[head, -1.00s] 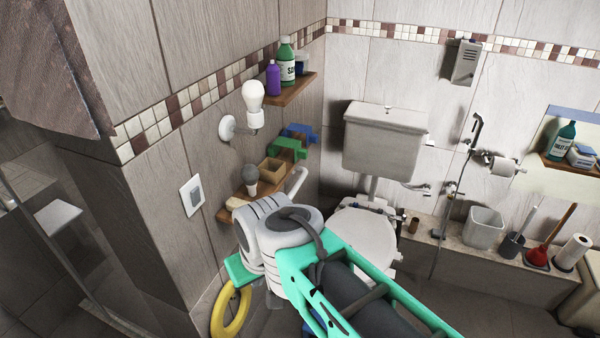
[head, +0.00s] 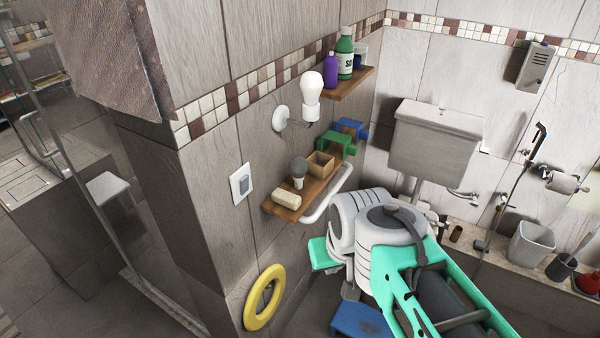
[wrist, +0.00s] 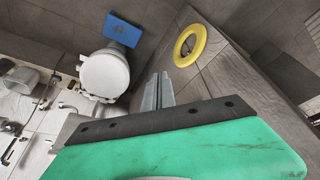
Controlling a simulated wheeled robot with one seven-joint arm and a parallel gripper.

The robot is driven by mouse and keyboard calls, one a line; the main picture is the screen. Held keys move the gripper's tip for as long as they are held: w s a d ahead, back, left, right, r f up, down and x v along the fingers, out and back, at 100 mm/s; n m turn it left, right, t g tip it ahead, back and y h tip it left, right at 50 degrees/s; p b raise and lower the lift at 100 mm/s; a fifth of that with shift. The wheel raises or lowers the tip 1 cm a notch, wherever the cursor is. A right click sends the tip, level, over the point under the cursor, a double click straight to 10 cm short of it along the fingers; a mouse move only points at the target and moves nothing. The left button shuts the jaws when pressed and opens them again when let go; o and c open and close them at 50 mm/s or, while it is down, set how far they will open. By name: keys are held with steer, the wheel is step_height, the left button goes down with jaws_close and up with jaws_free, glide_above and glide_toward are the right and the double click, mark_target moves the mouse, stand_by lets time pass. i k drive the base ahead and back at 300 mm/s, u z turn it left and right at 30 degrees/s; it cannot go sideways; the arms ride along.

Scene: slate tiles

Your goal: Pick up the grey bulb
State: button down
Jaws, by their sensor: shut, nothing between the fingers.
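The grey bulb (head: 298,167) stands upright on a small wooden shelf (head: 279,212) on the left wall in the head view. It has a dark grey globe above a pale base and sits between a cream soap bar (head: 286,200) and a small open wooden box (head: 320,165). The bulb is not in the wrist view. My gripper (wrist: 160,76) shows in the wrist view with its fingers together and empty, pointing toward the floor area near the toilet. In the head view my arm hides the fingers, to the right of and below the shelf.
A white rail (head: 328,200) runs along the shelf's front. A white bulb (head: 312,88) sits in a wall lamp above. Green and blue brackets (head: 336,145) are on the wall beyond. A yellow ring (head: 263,298) hangs below. The toilet (wrist: 105,75) stands behind my arm.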

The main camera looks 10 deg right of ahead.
mark_target(298, 166)
steer(key=z, duration=1.6)
steer(key=k, duration=0.95)
steer(key=u, duration=1.9)
steer(key=i, duration=0.5)
steer(key=u, duration=0.05)
